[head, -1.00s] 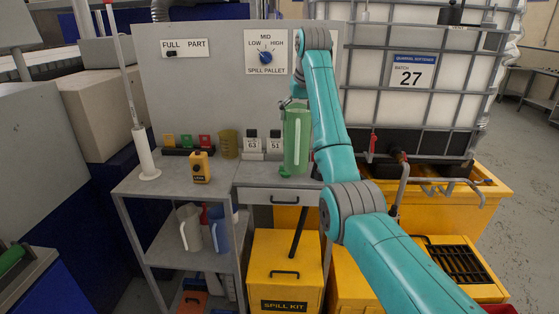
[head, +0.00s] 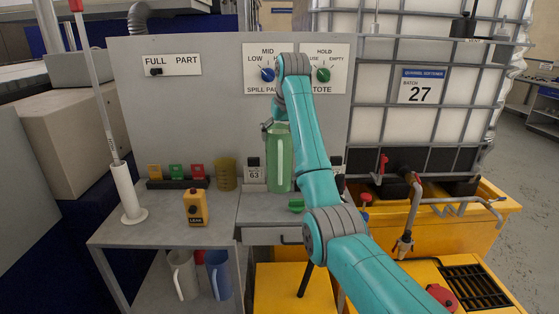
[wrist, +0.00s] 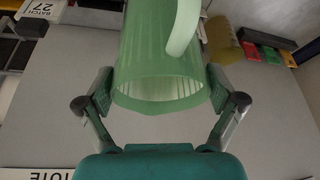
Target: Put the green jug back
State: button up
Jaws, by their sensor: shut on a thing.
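The green jug (head: 279,160) is upright at the back right of the grey bench (head: 165,215), in front of the upright panel, in the head view. I cannot tell whether its base touches the bench. My gripper (head: 272,128) is shut on the jug near its top, partly hidden by my arm.
A small box marked 63 (head: 254,175), an amber beaker (head: 226,175) and a yellow leak device (head: 197,207) stand left of the jug. A white jug (head: 183,275) and a blue jug (head: 218,275) are on the lower shelf. A caged tote (head: 415,85) stands right.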

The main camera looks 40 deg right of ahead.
aim_at(280, 163)
jog(key=shift+f, duration=2.9)
jog(key=o, duration=1.5)
jog(key=shift+f, duration=0.1)
jog(key=shift+c, duration=0.2)
